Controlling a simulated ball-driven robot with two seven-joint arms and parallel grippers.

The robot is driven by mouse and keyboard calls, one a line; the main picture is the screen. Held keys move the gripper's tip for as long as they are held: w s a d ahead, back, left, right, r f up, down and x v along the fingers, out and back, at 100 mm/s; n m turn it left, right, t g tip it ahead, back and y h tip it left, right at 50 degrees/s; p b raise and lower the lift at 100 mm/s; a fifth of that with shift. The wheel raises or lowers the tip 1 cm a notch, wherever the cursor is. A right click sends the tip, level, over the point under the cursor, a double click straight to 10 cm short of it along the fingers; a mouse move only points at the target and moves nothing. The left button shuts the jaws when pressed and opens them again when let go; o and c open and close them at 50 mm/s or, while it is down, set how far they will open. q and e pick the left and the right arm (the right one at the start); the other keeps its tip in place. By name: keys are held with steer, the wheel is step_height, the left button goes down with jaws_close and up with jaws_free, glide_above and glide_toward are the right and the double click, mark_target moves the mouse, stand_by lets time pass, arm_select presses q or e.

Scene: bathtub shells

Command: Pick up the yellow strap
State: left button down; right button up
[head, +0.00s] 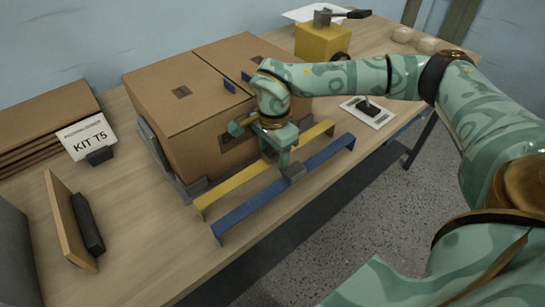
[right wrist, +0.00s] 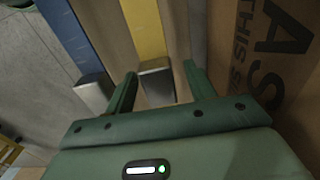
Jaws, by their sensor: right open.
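The yellow strap (head: 240,184) lies on the table in front of the cardboard box, with both ends bent. Its middle is hidden behind my right gripper (head: 282,157) in the head view. In the right wrist view, my right gripper (right wrist: 159,70) is open, and the yellow strap (right wrist: 144,28) runs away beyond the fingers. Its grey buckle (right wrist: 157,80) shows between the two fingers; I cannot tell whether they touch it. My left gripper is not in view.
A blue strap (head: 248,207) with a grey buckle (head: 293,171) lies parallel, nearer the table's front edge. The cardboard box (head: 187,125) stands close behind the yellow strap. A card reading KIT T5 (head: 87,137) stands left. A white plate with a black handle (head: 367,112) lies right.

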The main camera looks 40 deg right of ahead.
steer(key=shift+r, duration=0.15)
steer(key=c, duration=1.1)
steer(key=shift+r, duration=0.1)
